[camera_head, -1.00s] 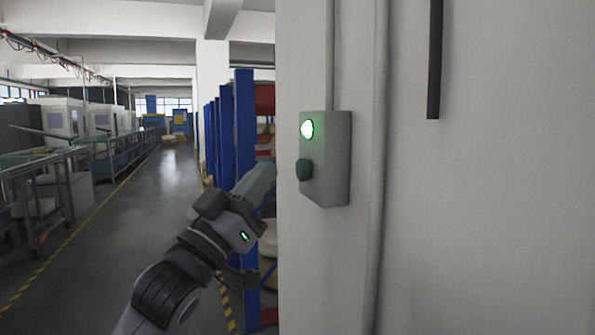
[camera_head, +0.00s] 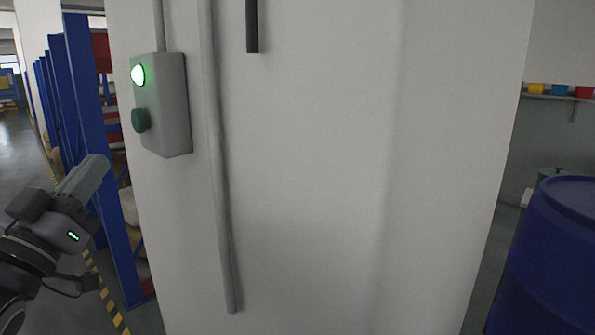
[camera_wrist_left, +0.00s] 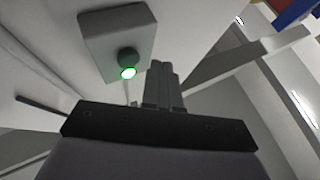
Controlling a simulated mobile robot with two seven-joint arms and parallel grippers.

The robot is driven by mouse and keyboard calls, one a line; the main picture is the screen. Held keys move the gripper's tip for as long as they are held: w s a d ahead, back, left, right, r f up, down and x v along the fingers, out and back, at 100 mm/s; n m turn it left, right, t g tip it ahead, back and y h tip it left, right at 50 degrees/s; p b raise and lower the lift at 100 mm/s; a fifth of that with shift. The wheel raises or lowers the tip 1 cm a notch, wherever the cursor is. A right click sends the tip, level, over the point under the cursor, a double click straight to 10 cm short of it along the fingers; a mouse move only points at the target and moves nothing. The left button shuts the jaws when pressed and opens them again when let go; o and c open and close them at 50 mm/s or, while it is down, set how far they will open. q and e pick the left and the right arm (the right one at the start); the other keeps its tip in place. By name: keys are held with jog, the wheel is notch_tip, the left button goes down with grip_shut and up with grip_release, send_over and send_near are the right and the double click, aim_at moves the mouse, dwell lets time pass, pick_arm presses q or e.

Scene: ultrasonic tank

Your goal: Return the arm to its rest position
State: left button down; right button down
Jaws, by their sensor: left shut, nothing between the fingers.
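My left arm comes in at the left of the head view, and its gripper (camera_head: 84,178) points up and to the right in front of the blue racking, below and left of the control box. In the left wrist view the gripper's two fingers (camera_wrist_left: 161,86) are together with nothing between them. The grey control box (camera_head: 168,105) is fixed to the white pillar, with a lit green lamp (camera_head: 138,75) above a dark green button (camera_head: 141,120). The box also shows in the left wrist view (camera_wrist_left: 108,35), apart from the fingers. My right gripper is not in view.
The white pillar (camera_head: 310,180) fills the middle, with a vertical conduit (camera_head: 217,170) on it. Blue racking (camera_head: 95,130) stands behind my left arm. A blue barrel (camera_head: 555,260) stands at the right, below a shelf (camera_head: 560,97) with coloured bins.

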pick_arm(q)
jog(key=d+f+g+y, duration=0.25)
jog(key=f+g, duration=0.35)
jog(key=f, duration=2)
jog(key=s+d+f+g, duration=0.3)
jog(key=s+f, duration=0.6)
jog(key=f, duration=0.3)
jog(key=s+d+f+m+g+h+p, duration=0.1)
jog(key=s+d+f+g, duration=0.3)
jog(key=s+f, duration=0.5)
notch_tip(320, 180, down, 4)
jog(key=shift+d+r, duration=0.2)
jog(key=shift+d, duration=0.4)
